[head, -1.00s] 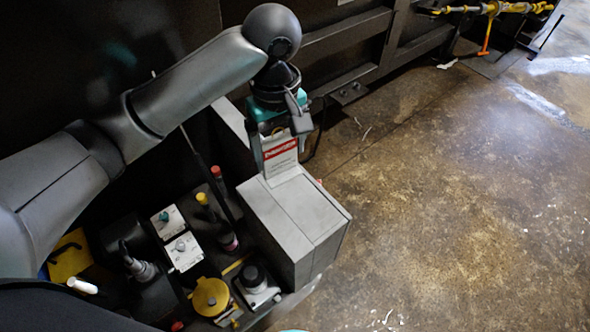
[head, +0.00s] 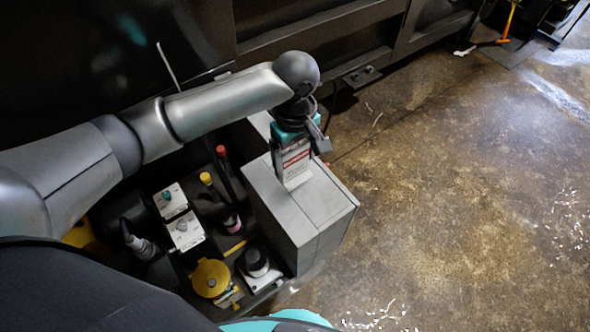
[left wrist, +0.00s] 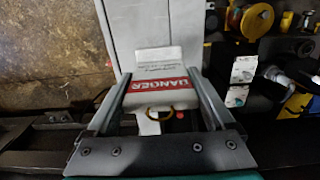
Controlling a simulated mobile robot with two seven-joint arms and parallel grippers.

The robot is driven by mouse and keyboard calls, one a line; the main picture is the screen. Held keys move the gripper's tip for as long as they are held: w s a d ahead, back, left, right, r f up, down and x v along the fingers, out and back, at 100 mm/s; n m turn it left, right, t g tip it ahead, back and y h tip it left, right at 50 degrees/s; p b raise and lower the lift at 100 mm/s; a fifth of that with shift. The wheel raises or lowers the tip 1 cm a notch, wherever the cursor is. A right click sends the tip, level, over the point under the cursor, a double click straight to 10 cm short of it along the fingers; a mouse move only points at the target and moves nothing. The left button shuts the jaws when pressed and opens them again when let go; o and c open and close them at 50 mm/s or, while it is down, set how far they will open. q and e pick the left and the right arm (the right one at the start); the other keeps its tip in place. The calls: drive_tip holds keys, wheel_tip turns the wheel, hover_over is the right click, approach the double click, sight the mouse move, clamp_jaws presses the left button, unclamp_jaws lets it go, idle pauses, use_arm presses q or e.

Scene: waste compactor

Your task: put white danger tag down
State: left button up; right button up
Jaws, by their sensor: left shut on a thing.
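The white danger tag (head: 296,165) has a red band with white lettering. It is held at the far end of the top of a grey box (head: 312,213). Its lower edge looks close to or touching the box top; I cannot tell which. My left gripper (head: 300,142) is shut on the tag from above. In the left wrist view the tag (left wrist: 160,84) sits between the two fingers, with a yellow ring at its near end. The grey box (left wrist: 150,22) lies beyond it. My right gripper is not in view.
Left of the box is a control panel with a yellow round cap (head: 211,278), a black knob (head: 256,262), white switch boxes (head: 186,231) and a red-topped stick (head: 221,151). A dark machine frame (head: 345,40) stands behind. The floor at right (head: 450,200) is mostly open.

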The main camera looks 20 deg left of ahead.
sight(295, 175)
use_arm(q)
wheel_tip(295, 175, down, 4)
drive_tip(key=shift+f+b, duration=0.15)
drive_tip(key=shift+b, duration=0.4)
drive_tip(key=o, duration=1.1)
drive_tip(key=shift+f, duration=0.1)
drive_tip(key=shift+r, duration=0.3)
wheel_tip(295, 175, up, 12)
drive_tip(key=p, duration=0.3)
drive_tip(key=shift+f, duration=0.15)
